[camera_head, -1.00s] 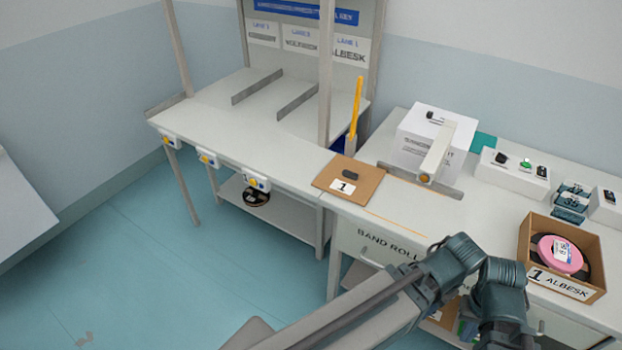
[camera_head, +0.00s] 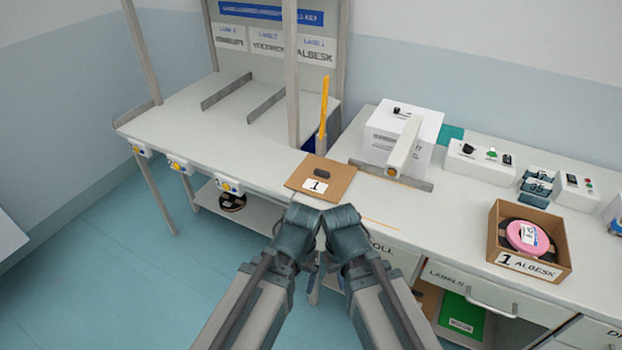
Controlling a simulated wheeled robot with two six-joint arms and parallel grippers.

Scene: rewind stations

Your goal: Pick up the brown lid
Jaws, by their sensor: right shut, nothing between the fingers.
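The brown lid (camera_head: 341,180) is a flat square board with a dark handle and a white label marked 1. It lies flat on the bench near its front edge, at the centre of the head view. Both my arms come up from the bottom, and their dark joints stand just in front of and below the lid, apart from it in the picture. My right gripper (camera_head: 334,264) is small and mostly hidden by its own arm; it is shut and empty. My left gripper (camera_head: 311,264) is largely hidden behind its arm, and its jaws cannot be made out.
A cardboard box (camera_head: 498,244) marked 1 ALBESK holds a pink-topped roll at the right. A white box (camera_head: 399,135) stands behind a grey arm-like fixture (camera_head: 405,146) right of the lid. A yellow post (camera_head: 323,113) rises behind the lid. The left bench top (camera_head: 215,139) is largely clear.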

